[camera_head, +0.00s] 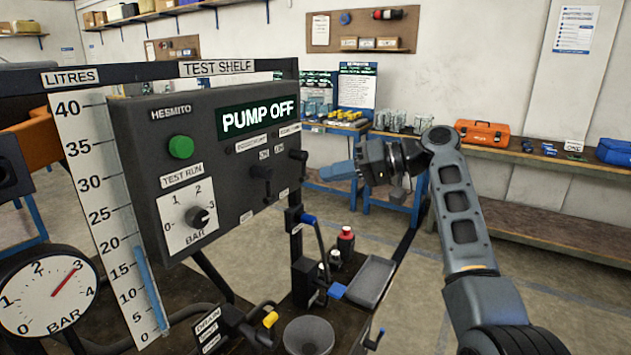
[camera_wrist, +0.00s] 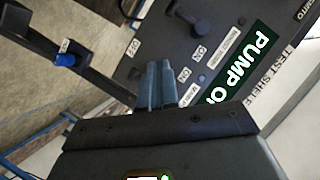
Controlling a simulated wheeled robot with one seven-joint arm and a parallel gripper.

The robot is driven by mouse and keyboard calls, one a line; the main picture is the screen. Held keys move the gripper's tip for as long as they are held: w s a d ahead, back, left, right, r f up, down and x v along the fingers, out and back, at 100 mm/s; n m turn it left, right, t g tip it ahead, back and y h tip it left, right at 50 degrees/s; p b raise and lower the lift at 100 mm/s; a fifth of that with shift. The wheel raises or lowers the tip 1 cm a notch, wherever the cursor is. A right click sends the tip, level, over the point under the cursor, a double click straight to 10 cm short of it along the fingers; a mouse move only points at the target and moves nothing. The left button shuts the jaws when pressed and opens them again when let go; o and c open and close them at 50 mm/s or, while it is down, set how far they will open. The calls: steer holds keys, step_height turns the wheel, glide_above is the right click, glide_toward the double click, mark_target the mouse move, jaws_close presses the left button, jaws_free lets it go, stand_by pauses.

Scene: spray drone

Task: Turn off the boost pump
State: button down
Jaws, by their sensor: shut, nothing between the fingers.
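The dark control panel (camera_head: 140,150) carries a lit display (camera_head: 258,117) reading PUMP OFF. In the wrist view, my shut fingers (camera_wrist: 158,78) show before the panel, with a black lever (camera_wrist: 205,27) beyond.
The panel also has a green button (camera_head: 181,147) and a BAR knob (camera_head: 197,217). A gauge (camera_head: 48,293) and a litre scale (camera_head: 105,205) stand left. Below are blue-handled fittings, bottles (camera_head: 345,240), a grey tray (camera_head: 371,281) and a funnel (camera_head: 309,336). Benches line the back wall.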

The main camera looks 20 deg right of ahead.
steer(key=shift+v, duration=1.95)
steer(key=shift+d+f, duration=0.1)
steer(key=shift+f, duration=0.05)
steer(key=shift+f, duration=0.1)
